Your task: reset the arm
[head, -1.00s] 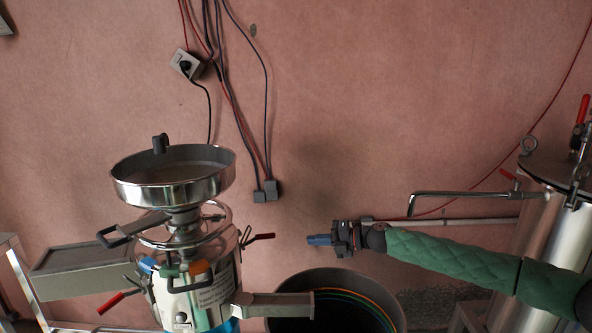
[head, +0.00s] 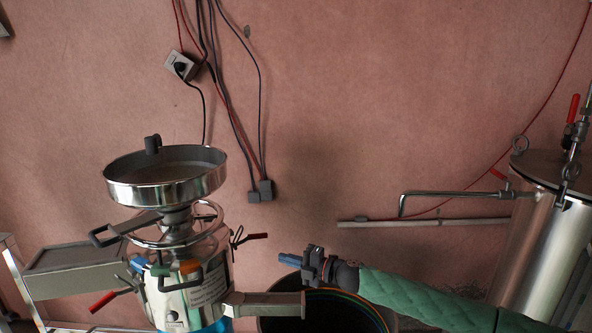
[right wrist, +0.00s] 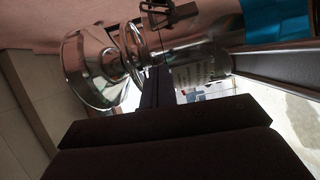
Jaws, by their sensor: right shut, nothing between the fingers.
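My right gripper (head: 293,261) is shut and empty. Its arm, in a green quilted sleeve, comes in from the lower right in the head view. The gripper is over the rim of a dark round bin, to the right of the steel grinding machine (head: 185,300) and apart from it. In the right wrist view the dark fingers (right wrist: 157,88) are together, with the machine's steel bowl (right wrist: 85,70) beyond them, tilted in the picture. My left gripper is not in view.
The dark bin (head: 272,324) stands under my right gripper, beside the machine's outlet chute (head: 265,304). A tall steel tank (head: 530,230) with a bent pipe (head: 450,194) stands at the right. Cables and a switch box (head: 182,66) hang on the pink wall. The air before the wall is clear.

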